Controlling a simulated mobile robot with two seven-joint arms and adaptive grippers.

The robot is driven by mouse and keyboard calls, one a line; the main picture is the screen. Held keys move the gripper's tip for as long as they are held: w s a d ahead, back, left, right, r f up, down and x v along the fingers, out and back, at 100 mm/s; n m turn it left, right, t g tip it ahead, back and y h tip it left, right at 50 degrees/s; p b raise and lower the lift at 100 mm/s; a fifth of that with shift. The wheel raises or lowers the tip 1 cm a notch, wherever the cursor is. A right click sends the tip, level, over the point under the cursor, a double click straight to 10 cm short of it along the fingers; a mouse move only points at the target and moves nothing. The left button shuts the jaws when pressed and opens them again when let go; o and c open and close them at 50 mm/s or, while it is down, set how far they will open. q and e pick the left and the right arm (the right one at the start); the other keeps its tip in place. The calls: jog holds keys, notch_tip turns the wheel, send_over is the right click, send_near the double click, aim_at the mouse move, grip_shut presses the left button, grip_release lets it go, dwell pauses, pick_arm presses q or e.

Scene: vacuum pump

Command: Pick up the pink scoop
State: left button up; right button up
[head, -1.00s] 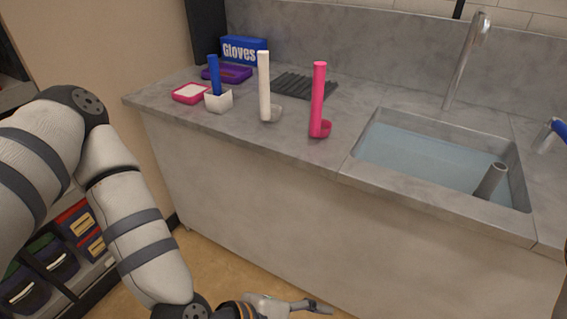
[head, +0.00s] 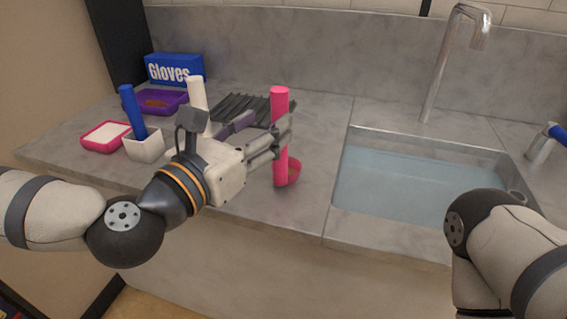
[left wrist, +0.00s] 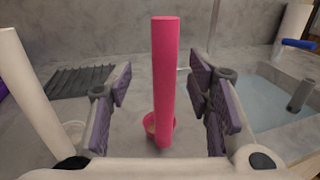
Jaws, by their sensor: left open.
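The pink scoop (head: 281,130) stands upright on the grey counter, its handle up and its small round cup at the bottom. My left gripper (head: 272,142) is open at the scoop's handle, coming in from the left. In the left wrist view the pink scoop (left wrist: 164,85) stands between the two open fingers (left wrist: 163,100), with a gap visible on each side. My right arm (head: 510,250) shows at the lower right, but its gripper is not in view.
A white scoop (head: 197,92) stands behind my left gripper. A white cup (head: 144,146) with a blue-handled tool, a pink tray (head: 104,146), a purple tray (head: 178,107) and a gloves box (head: 174,69) are at left. A dark ribbed mat (head: 232,104) lies behind. The water-filled sink (head: 334,205) is at right.

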pick_arm(q)
jog(key=x, duration=0.4)
jog(key=shift+w+d+f, duration=0.2)
jog(key=shift+d+f, duration=0.15)
jog(key=shift+d, duration=0.1)
grip_shut()
